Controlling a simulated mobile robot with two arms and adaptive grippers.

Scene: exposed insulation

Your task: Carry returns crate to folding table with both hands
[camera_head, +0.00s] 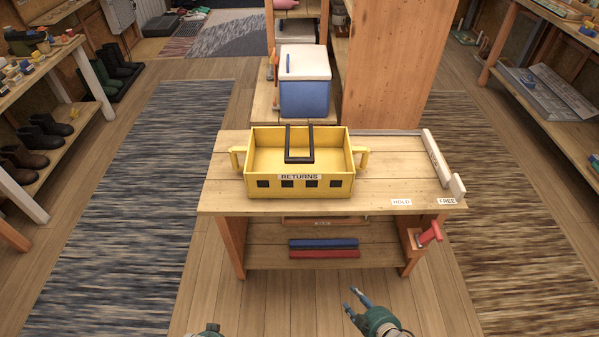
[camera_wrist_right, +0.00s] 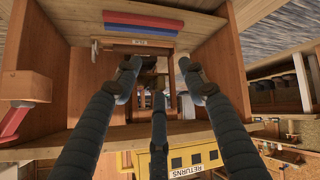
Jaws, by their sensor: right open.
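The yellow returns crate (camera_head: 262,184), marked RETURNS, sits upright on a wooden bench (camera_head: 225,195). It has a yellow handle at each side and a black loop-shaped handle at its middle. It also shows upside down at the bottom of the right wrist view (camera_wrist_right: 158,165). My right gripper (camera_head: 358,300) is open and empty, low in front of the bench and apart from the crate; its spread fingers show in the right wrist view (camera_wrist_right: 160,80). Only the tip of my left gripper (camera_head: 210,331) shows at the bottom edge. I cannot tell which surface is the folding table.
HOLD (camera_head: 401,202) and FREE labels mark the bench's front right. A red clamp (camera_head: 430,235) sticks out at its right. Blue and red bars (camera_head: 323,244) lie on the lower shelf. A blue cooler (camera_head: 305,95) stands behind. Rugs (camera_head: 130,200) cover the floor at both sides.

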